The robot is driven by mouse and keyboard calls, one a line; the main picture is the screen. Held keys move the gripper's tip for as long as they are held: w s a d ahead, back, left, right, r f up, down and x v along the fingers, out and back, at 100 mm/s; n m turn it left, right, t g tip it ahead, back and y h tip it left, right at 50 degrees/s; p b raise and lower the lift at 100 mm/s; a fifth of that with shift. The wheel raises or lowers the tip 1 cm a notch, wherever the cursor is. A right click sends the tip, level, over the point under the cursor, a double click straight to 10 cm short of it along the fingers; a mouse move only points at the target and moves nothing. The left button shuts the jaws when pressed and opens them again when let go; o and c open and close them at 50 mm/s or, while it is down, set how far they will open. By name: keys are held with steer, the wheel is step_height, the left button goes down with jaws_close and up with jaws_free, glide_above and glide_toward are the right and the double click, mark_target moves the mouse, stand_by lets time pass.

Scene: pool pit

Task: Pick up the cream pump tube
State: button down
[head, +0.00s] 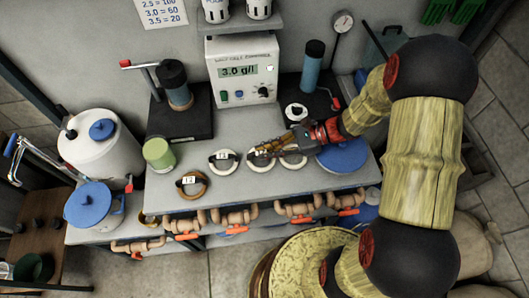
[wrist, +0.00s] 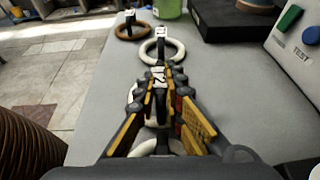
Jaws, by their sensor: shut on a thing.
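Three cream pump tubes, each coiled in a ring with a black clip, lie in a row on the grey counter. The left one (head: 223,162) lies clear of my gripper; it also shows ahead in the wrist view (wrist: 178,52). My gripper (head: 262,151), yellow-fingered, reaches in from the right and is shut on the upright black clip of the middle cream pump tube (head: 259,164). Its white tag (wrist: 158,76) shows between the fingertips in the wrist view. The right cream tube (head: 294,162) lies under my fingers. Whether the held ring touches the counter is unclear.
A brown tube ring (head: 193,186) tagged 12 and a green jar (head: 159,154) stand left. A meter box (head: 242,72) and pump stands (head: 181,120) are behind. A blue lid (head: 343,154) lies right. Orange-handled valves (head: 299,207) line the counter's front.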

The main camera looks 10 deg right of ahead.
steer(key=r, duration=0.2)
steer(key=r+p, duration=0.1)
steer(key=shift+s+d+r, duration=0.15)
steer(key=shift+s+r, duration=0.15)
steer(key=shift+r, duration=0.1)
steer(key=s+d+r+p, duration=0.4)
steer(key=s+r, duration=0.4)
steer(key=s, duration=0.4)
steer(key=shift+s+d+r, duration=0.3)
steer(key=shift+d+r, duration=0.05)
steer(key=shift+d, duration=0.15)
